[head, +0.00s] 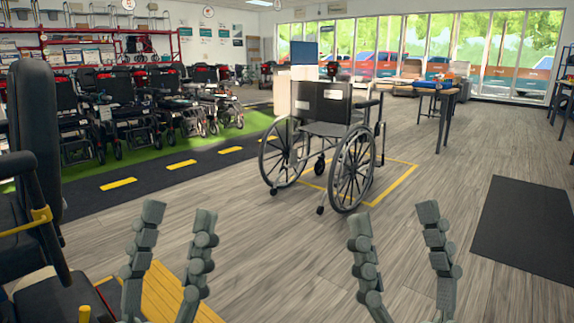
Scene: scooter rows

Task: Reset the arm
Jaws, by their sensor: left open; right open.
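My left gripper (179,220) is at the bottom of the head view, left of centre. Its two grey fingers point up and stand apart, with nothing between them. My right gripper (393,224) is at the bottom, right of centre. It is also open and empty. Both grippers are in front of me, and neither is seen touching anything. The arms behind the fingers are mostly out of the frame.
A black wheelchair (324,127) stands ahead on a yellow-outlined floor patch. A dark seat with an armrest (30,140) is close on the left. Rows of scooters (110,100) line the far left. A dark mat (528,226) lies at right; the wood floor between is clear.

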